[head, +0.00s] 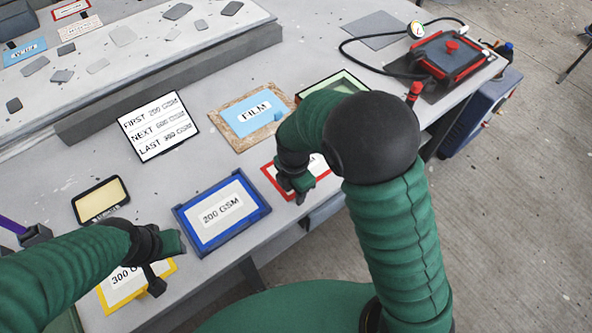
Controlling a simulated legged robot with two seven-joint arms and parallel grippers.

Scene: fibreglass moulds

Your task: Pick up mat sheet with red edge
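The mat sheet with the red edge (320,166) lies near the table's front edge, white inside its red border. My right arm and gripper cover much of it. My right gripper (292,189) is over the sheet's front left part, its dark fingertips apart; whether they touch the sheet is hard to tell. My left gripper (165,268) is over the yellow-edged sheet (118,287) marked 300 at the lower left; its finger gap is not clear.
A blue-edged 200 GSM sheet (222,214) lies between my grippers. Behind are a FILM sheet (249,109), a green-edged sheet (338,84), an order card (157,125) and a small scale (100,200). A red-clamped box (447,57) with a hose stands at the right end.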

